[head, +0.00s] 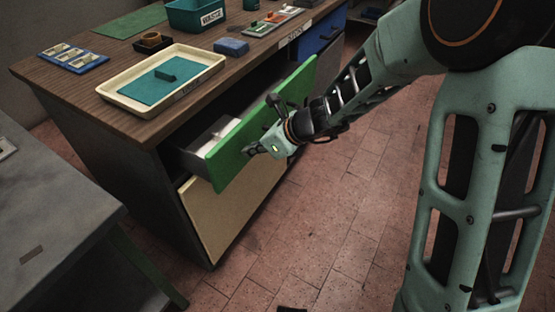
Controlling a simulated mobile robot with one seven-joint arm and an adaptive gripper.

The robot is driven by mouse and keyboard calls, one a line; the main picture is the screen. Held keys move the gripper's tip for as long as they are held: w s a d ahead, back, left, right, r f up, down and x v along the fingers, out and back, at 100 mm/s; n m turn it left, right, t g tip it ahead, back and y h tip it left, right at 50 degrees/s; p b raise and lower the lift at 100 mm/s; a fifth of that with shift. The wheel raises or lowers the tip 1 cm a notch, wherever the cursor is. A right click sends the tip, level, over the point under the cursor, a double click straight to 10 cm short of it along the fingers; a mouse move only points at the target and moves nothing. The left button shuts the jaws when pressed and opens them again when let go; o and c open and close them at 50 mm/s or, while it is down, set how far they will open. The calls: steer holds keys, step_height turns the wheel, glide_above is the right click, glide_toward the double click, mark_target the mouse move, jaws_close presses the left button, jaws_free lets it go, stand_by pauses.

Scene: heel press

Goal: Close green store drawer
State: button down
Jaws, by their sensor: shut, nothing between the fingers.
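The green store drawer (229,158) is partly pulled out of the wooden-topped workbench, and part of its grey inside shows behind the green front. My gripper (249,152) is shut and empty, at the outer face of the green front, near its middle. I cannot tell whether the fingertips touch the front.
A beige drawer front (230,205) below is closed, and a blue one (320,62) is at the right. The bench top (120,112) holds a cream tray (126,97), a teal waste bin (195,17) and small items. A grey table (50,215) stands at left.

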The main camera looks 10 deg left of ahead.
steer(key=w+a+p, duration=0.1)
steer(key=a, duration=0.2)
steer(key=w+a+p, duration=0.1)
steer(key=a, duration=0.3)
steer(key=w+a+p, duration=0.1)
steer(key=w+a, duration=0.1)
steer(key=a, duration=0.2)
steer(key=shift+a, duration=0.25)
steer(key=shift+w+a+r, duration=0.15)
steer(key=shift+a, duration=0.05)
steer(key=shift+r, duration=0.1)
